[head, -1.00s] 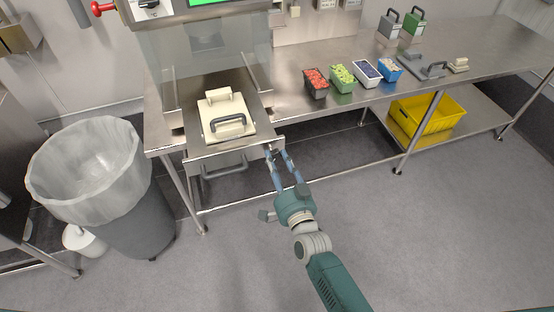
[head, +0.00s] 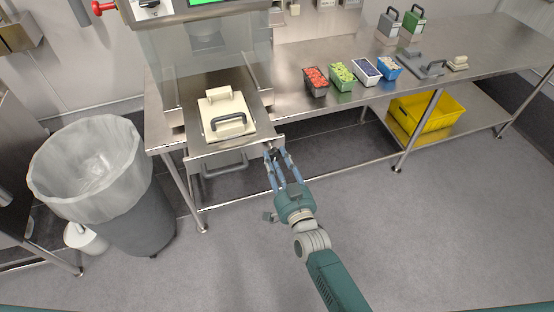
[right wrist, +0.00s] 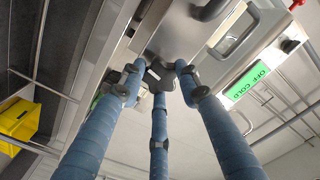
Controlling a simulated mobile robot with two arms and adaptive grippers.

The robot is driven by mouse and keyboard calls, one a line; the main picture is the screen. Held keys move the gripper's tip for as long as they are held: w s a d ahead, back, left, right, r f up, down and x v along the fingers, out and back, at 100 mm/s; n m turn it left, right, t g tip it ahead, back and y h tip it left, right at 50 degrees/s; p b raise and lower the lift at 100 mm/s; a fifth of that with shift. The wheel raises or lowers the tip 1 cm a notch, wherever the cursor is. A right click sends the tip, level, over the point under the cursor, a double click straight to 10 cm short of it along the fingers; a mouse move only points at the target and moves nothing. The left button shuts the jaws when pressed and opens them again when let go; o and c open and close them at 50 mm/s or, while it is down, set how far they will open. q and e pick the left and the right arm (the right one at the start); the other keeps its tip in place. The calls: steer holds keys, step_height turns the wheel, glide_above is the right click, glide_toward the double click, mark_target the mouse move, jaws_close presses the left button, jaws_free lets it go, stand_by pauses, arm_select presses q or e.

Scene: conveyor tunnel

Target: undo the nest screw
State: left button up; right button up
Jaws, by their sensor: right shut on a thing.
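The nest screw shows as a dark knob (head: 272,153) at the front right corner of the machine's pulled-out drawer (head: 205,150). My right gripper (head: 274,156) is shut on this knob, with its blue fingers reaching up from below and in front. In the right wrist view the fingertips (right wrist: 160,72) meet around the dark knob (right wrist: 158,78), which they partly hide. A cream nest block (head: 226,116) with a grey handle sits on the drawer. My left gripper is not in view.
A lined waste bin (head: 88,170) stands at the left. On the steel bench (head: 320,115) to the right are several small tubs of coloured pieces, a grey handled plate (head: 425,67) and a small cream block (head: 458,63). A yellow crate (head: 428,112) is on the lower shelf. The floor in front is clear.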

steer(key=shift+s+a+f, duration=0.2)
steer(key=shift+s+f, duration=0.05)
steer(key=shift+f, duration=0.2)
steer(key=o, duration=0.9)
steer(key=shift+c, duration=0.2)
steer(key=shift+o, duration=1.3)
steer(key=shift+w+a+r, duration=0.1)
steer(key=shift+w+r, duration=0.05)
steer(key=shift+s+d, duration=0.2)
steer(key=shift+s, duration=0.05)
steer(key=v, duration=1.1)
steer(key=shift+s, duration=0.25)
